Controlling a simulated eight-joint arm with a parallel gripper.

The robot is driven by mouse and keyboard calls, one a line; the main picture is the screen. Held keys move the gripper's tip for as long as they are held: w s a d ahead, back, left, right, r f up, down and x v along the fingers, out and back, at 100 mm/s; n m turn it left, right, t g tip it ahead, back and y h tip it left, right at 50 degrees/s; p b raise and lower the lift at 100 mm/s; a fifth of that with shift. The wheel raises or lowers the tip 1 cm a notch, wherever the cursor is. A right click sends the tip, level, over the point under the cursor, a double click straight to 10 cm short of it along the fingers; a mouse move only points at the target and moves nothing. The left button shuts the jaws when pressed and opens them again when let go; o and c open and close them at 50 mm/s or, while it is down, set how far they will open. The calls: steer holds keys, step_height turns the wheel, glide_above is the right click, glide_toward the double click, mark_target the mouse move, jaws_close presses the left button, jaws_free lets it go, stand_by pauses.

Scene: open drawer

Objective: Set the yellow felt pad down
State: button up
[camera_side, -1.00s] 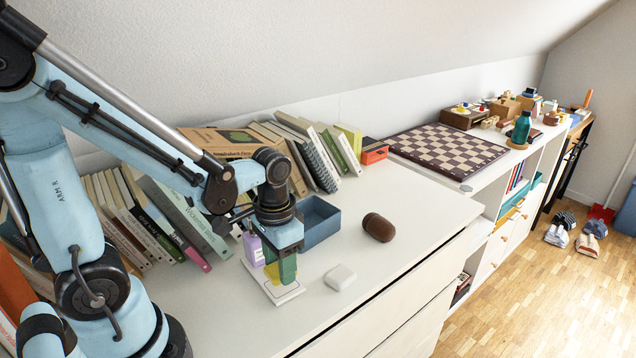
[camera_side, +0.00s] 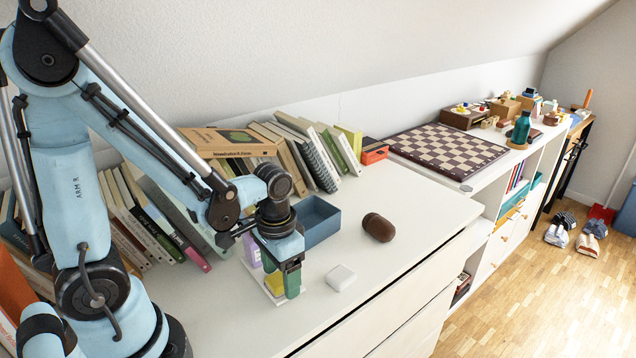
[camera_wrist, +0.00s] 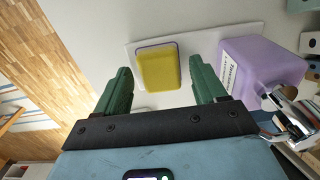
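The yellow felt pad (camera_wrist: 158,68) lies flat on a thin white plate (camera_wrist: 222,36) in the wrist view. In the side view the pad (camera_side: 274,284) shows partly, behind a green finger. My gripper (camera_wrist: 163,82) is open, its two green fingers on either side of the pad with a gap at each side. In the side view my gripper (camera_side: 281,285) points down over the plate near the dresser's front.
A purple bottle (camera_wrist: 262,68) with a metal top stands close beside the right finger. A blue open box (camera_side: 322,222), a white rounded case (camera_side: 340,277) and a brown rounded object (camera_side: 378,228) are nearby. Books line the wall.

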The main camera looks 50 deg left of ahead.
mark_target(281, 277)
steer(key=shift+r, duration=0.15)
step_height(281, 277, up, 12)
steer(key=w+t, duration=0.2)
steer(key=t, duration=0.5)
steer(key=shift+w+d, duration=0.15)
steer(key=shift+d, duration=0.3)
stand_by(0.3)
steer(key=shift+r, duration=0.1)
stand_by(1.2)
